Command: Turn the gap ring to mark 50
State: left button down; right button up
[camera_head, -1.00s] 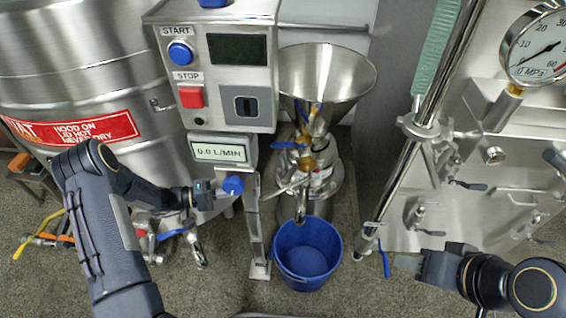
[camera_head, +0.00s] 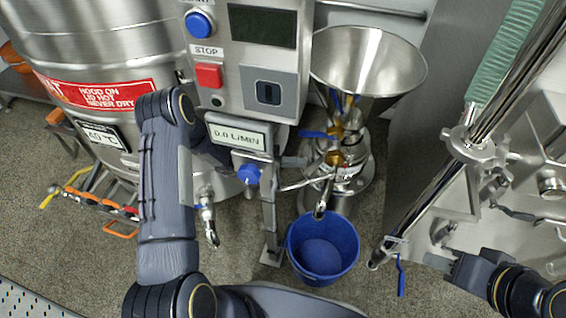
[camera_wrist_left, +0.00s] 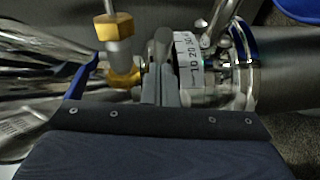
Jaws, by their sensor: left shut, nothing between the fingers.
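The gap ring (camera_wrist_left: 190,62) is a white band with black marks, of which 10, 20 and a partly visible 30 can be read in the left wrist view. It sits around the mill's steel body; in the head view the mill (camera_head: 345,178) stands below the funnel. My left gripper (camera_wrist_left: 165,82) is shut and empty, close beside the scale, with a grey rounded bar end (camera_wrist_left: 163,40) at its tips; contact cannot be told. In the head view my left gripper (camera_head: 296,162) reaches past the panel post toward the mill. My right gripper (camera_head: 432,261) is at the lower right, jaw opening unclear.
A steel funnel (camera_head: 368,62) sits above the mill and a blue bucket (camera_head: 322,248) stands below its spout. The control panel (camera_head: 262,60) and its post (camera_head: 269,225) stand close to my left arm. A brass fitting (camera_wrist_left: 115,28) is near the gripper. A slanted pipe (camera_head: 425,208) is at right.

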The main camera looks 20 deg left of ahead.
pick_arm(q)
jog(key=shift+w+d, duration=0.2)
jog(key=shift+d, duration=0.3)
jog(key=shift+s+d+b, duration=0.35)
jog(key=shift+s+d, duration=0.25)
jog(key=shift+d, duration=0.2)
